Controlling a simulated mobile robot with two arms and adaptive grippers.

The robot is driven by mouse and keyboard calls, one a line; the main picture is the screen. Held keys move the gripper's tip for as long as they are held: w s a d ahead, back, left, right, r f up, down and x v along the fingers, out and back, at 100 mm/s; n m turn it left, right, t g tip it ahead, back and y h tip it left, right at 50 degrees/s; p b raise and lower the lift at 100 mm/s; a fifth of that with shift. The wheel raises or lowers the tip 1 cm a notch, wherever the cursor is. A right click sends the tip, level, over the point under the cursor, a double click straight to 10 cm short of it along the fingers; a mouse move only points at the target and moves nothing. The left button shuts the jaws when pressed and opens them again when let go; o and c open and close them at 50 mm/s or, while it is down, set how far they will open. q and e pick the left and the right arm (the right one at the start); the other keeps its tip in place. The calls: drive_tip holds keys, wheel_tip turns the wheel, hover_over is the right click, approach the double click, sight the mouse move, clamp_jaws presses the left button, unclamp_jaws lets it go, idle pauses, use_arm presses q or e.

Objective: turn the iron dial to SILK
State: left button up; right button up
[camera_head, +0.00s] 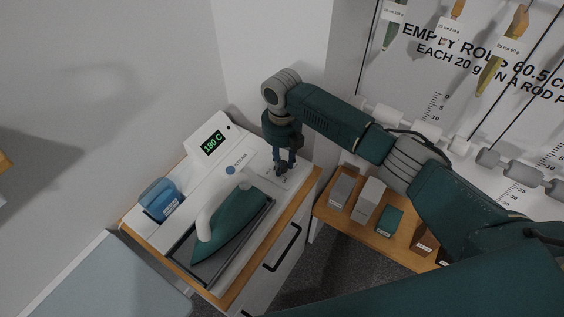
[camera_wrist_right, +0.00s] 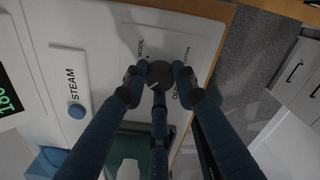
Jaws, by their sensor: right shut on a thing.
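The iron dial (camera_wrist_right: 160,75) is a small dark round knob on a white panel in the right wrist view. My right gripper (camera_wrist_right: 158,82) has its blue fingers closed around it. In the head view my right gripper (camera_head: 283,167) reaches down onto the panel behind the iron, and its fingers largely hide the dial. The label WOOL (camera_wrist_right: 141,47) reads beside the dial; other labels right of it are partly covered or too small to read. SILK is not readable. A small pale mark shows on the dial. The display (camera_head: 213,143) reads 180 C. My left gripper is out of view.
The green iron (camera_head: 235,222) with a white handle rests on its dark-framed plate, close to my right gripper. A blue STEAM button (camera_wrist_right: 77,111) lies beside the dial panel. A blue container (camera_head: 160,199) stands at the left. A wooden shelf with several boxes (camera_head: 370,196) is at the right.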

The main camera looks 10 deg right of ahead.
sight(282, 164)
drive_tip(key=shift+w+r, duration=0.15)
drive_tip(key=o, duration=1.2)
drive_tip(key=shift+c, duration=0.2)
wheel_tip(282, 164, up, 12)
